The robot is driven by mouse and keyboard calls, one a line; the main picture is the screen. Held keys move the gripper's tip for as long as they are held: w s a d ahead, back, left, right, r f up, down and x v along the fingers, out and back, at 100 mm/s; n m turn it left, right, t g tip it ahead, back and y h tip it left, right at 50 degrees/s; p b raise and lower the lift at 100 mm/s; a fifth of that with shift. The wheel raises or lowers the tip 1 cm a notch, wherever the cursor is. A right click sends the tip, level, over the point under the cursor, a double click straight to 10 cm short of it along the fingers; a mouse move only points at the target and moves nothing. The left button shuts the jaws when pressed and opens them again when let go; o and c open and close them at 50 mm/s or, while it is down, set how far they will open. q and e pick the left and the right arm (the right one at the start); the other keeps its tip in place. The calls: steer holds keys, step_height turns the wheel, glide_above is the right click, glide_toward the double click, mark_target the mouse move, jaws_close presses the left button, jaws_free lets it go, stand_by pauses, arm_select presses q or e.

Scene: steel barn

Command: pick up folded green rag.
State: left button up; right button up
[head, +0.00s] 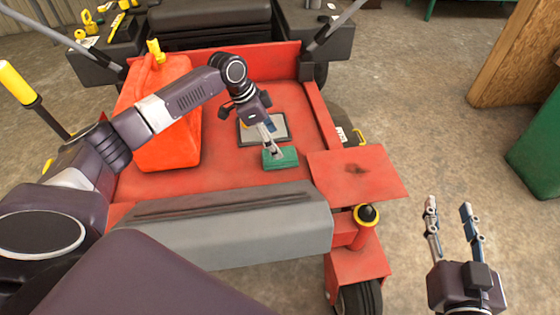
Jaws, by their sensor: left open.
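The folded green rag (288,162) lies flat on the red mower deck, near the front edge. My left gripper (272,151) reaches down over it from behind, open, with its fingertips at the rag's upper left part. I cannot tell whether the fingertips touch the rag. My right gripper (452,215) is open and empty, over the concrete floor at the lower right, well away from the rag.
A red fuel can (160,125) stands on the deck's left side. A dark-framed grey panel (249,133) lies just behind the rag. The mower's grey front bar (230,235) is nearer to me. Wooden and green furniture stands at the right.

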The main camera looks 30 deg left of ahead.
mark_target(290, 159)
arm_select(q)
steer(key=shift+x, duration=0.85)
step_height(290, 159, down, 3)
steer(key=shift+a+r+b, duration=0.15)
steer(key=shift+b, duration=0.8)
steer(key=shift+b+x, duration=0.45)
steer(key=shift+x, duration=0.7)
arm_select(e)
steer(key=s+a+r+t+y, duration=0.1)
steer(key=s+r+t+y, duration=0.1)
steer(key=r+t, duration=0.6)
step_height(290, 159, up, 7)
steer(key=shift+s+y, duration=0.4)
steer(key=shift+s, duration=0.35)
arm_select(q)
steer(key=shift+c, duration=0.6)
steer(key=c, duration=1.2)
steer(key=shift+o, duration=0.2)
steer(key=shift+r, duration=0.1)
